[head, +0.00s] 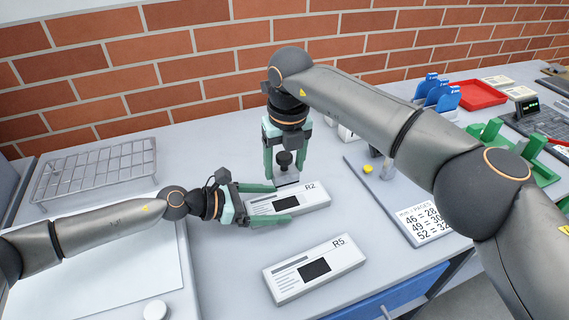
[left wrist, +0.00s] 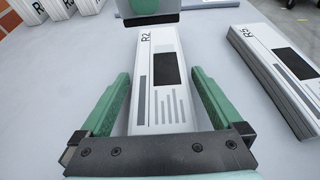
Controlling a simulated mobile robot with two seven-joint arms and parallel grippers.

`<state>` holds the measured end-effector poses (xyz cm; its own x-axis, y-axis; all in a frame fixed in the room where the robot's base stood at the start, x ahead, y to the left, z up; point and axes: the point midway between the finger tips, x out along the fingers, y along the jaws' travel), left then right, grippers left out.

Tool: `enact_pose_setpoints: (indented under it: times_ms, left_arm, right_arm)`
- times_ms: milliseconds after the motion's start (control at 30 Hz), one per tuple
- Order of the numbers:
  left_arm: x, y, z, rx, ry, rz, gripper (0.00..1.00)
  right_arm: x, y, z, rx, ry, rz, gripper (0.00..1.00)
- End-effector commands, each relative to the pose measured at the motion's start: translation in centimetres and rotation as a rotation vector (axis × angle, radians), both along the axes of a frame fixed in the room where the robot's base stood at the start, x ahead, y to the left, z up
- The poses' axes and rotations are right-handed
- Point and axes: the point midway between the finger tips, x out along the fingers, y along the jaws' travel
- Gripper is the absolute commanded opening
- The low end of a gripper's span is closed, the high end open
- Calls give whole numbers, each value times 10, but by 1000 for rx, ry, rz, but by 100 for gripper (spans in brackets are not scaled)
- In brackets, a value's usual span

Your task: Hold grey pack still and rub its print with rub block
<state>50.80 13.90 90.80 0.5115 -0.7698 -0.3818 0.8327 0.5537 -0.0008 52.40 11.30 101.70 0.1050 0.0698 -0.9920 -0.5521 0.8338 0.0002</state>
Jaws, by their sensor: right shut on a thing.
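A light grey pack marked R2 (head: 318,199) lies flat on the table, with grey lines and a black print patch; it also fills the middle of the left wrist view (left wrist: 160,100). My left gripper (head: 281,203) is open, its green fingers on either side of the pack, with narrow gaps in the left wrist view (left wrist: 161,78). My right gripper (head: 287,184) points down at the pack's far long side, shut on the rub block (head: 284,160), which has a dark knob and grey base. Whether the block touches the pack is unclear.
A similar pack marked R5 (head: 340,262) lies nearer the front. A wire rack (head: 95,172) stands at the left. At the right are a grey board (head: 362,180), a number card (head: 425,226), green stands (head: 487,135) and a red tray (head: 476,95).

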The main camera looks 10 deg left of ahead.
Motion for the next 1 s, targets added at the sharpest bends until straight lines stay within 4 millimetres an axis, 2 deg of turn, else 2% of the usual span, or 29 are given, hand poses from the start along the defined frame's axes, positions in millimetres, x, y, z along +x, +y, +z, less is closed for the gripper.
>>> enact_pose_setpoints:
  times_ms: [267,700,1000]
  left_arm:
    - [-3,6,2,1,2,1,100]
    - [-46,69,31,4,5,2,100]
    - [-60,90,44,0,3,0,100]
  right_arm:
    - [0,0,1,1,-2,0,0]
    - [0,0,1,1,-2,0,0]
    - [0,0,1,1,-2,0,0]
